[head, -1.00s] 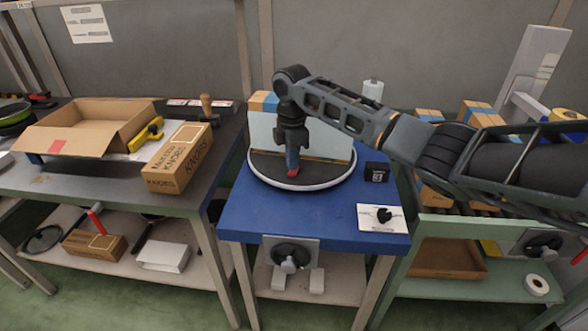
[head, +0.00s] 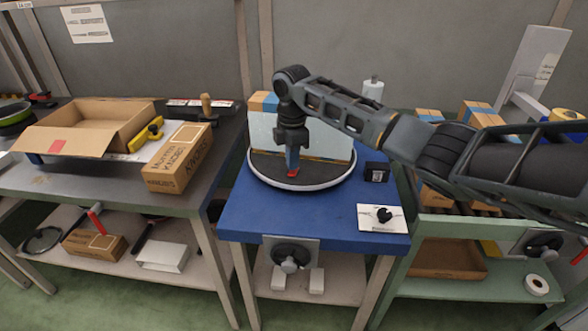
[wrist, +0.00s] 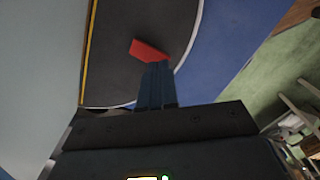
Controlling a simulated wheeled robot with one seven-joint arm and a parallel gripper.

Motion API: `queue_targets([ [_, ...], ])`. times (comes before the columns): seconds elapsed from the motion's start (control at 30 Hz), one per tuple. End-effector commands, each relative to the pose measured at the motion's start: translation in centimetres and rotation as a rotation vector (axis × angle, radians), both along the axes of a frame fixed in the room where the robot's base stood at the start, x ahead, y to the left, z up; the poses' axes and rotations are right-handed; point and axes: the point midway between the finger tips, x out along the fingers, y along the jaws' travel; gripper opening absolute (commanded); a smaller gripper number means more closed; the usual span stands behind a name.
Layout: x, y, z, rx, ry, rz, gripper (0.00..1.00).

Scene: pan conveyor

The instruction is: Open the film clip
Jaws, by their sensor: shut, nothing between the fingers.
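The film clip looks to be the small red piece (head: 292,174) on the front part of a dark round turntable (head: 265,176) with a pale rim. In the wrist view the red clip (wrist: 148,50) lies right at my fingertips. My gripper (head: 292,168) points straight down over it, its blue fingers shut together (wrist: 157,66). The fingertips touch or nearly touch the clip; I cannot tell which. A pale upright panel (head: 330,137) stands on the turntable behind my gripper, and my arm hides part of it.
The turntable is on a blue table (head: 260,220). A small black box (head: 377,171) and a white card with a black knob (head: 383,216) are at its right. A knobs carton (head: 178,157) and an open carton (head: 95,125) stand on the left bench. The table's front left is clear.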

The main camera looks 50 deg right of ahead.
Motion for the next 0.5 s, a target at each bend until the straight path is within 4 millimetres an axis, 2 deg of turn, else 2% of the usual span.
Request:
queue_targets([
  [0.5, 0.0, 0.02, -0.53, 0.0, 0.0, 0.0, 0.0],
])
